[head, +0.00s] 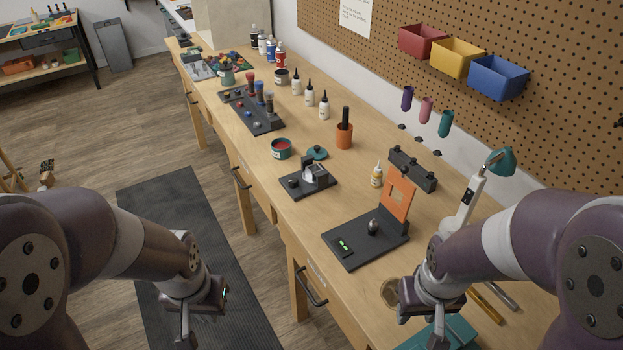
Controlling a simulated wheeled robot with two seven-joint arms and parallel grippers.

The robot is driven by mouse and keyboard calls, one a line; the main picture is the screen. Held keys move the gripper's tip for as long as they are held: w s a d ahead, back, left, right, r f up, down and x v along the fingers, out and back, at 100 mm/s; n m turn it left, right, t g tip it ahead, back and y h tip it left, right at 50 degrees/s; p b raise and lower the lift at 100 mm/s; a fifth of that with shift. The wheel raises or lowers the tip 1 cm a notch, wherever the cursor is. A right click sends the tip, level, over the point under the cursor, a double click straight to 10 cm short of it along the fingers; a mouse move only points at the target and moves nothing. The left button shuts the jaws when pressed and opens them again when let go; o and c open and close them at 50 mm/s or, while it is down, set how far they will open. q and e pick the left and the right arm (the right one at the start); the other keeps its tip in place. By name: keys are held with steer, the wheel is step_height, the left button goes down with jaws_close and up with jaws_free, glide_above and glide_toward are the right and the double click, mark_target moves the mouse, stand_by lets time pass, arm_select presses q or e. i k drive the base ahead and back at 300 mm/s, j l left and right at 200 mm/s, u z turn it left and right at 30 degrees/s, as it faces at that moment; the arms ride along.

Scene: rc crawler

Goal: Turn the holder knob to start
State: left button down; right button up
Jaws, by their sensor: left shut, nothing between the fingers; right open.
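A dark flat base (345,258) lies on the workbench near the front. It bears a grey rounded knob (373,227), a small panel with green lights (343,245) and an upright orange board (398,193). Further back is a small black holder (318,185) with a pale piece in it and a round dark knob (293,182) at its left. I cannot tell which of these is the holder knob. My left gripper (184,335) is shut and empty over the floor mat, off the bench. My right gripper (439,338) is open at the front of the bench, apart from both knobs.
A teal box (455,336) lies under my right gripper, beside a round tin (390,291). A lamp (490,170) and a black slotted block (412,170) stand at the right. Several bottles, an orange cup (344,136) and paint pots stand further back.

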mark_target(293, 182)
steer(key=i+j, duration=0.25)
steer(key=j, duration=0.2)
steer(key=i+j, duration=0.55)
steer(key=j, duration=0.3)
steer(key=i+j+z, duration=0.15)
steer(key=z, duration=1.7)
